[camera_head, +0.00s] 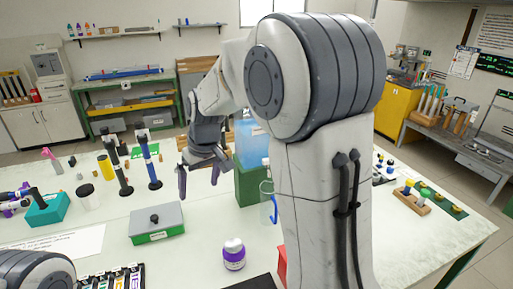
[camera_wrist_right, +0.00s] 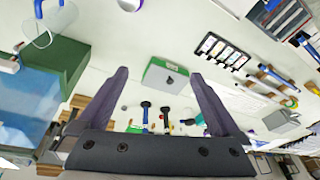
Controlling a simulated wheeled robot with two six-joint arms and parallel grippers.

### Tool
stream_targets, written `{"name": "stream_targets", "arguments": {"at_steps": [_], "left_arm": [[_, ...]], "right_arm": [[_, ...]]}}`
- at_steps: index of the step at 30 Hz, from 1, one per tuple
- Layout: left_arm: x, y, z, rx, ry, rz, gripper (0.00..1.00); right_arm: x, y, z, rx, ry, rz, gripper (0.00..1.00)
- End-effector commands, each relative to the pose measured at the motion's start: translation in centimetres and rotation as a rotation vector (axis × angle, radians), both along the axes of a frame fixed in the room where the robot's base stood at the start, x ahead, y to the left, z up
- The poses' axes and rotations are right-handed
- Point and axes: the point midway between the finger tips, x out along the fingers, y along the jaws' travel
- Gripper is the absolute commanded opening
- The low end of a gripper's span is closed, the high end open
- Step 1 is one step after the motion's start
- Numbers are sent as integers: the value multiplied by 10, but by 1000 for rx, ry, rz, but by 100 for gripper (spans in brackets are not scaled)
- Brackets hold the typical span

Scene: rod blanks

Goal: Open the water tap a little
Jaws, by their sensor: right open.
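A blue translucent water container (camera_head: 252,143) stands on a green block (camera_head: 250,186) near the middle of the table, partly behind my right arm. In the wrist view the container (camera_wrist_right: 22,108) and the green block (camera_wrist_right: 60,57) lie at the left. My right gripper (camera_head: 199,184) is open and empty, left of the container and above the table. My left gripper is out of view.
A grey and green box with a black knob (camera_head: 157,224) lies below and left of my right gripper. Upright tools (camera_head: 148,160) stand behind at the left.

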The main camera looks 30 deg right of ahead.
Motion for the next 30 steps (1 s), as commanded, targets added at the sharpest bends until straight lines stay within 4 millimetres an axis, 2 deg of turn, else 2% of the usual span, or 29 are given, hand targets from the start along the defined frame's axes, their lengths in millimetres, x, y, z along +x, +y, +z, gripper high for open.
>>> {"name": "stream_targets", "arguments": {"at_steps": [1,2,3,6,9,12,15,19,30], "left_arm": [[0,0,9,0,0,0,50],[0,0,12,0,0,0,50],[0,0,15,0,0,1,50],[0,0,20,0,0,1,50],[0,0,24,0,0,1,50],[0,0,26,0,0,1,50],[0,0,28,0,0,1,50],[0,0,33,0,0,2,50],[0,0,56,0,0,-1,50]], "right_arm": [[24,-49,8,-5,-22,-82,100],[34,-74,11,-9,-35,-117,100],[45,-107,14,-15,-53,-161,100],[58,-183,18,-35,-89,-255,100],[59,-240,20,-54,-115,-323,100],[56,-274,20,-66,-128,-360,100],[55,-288,18,-71,-135,-377,100],[60,-291,4,-71,-133,-378,100],[85,-296,-57,-71,-133,-377,100]]}}
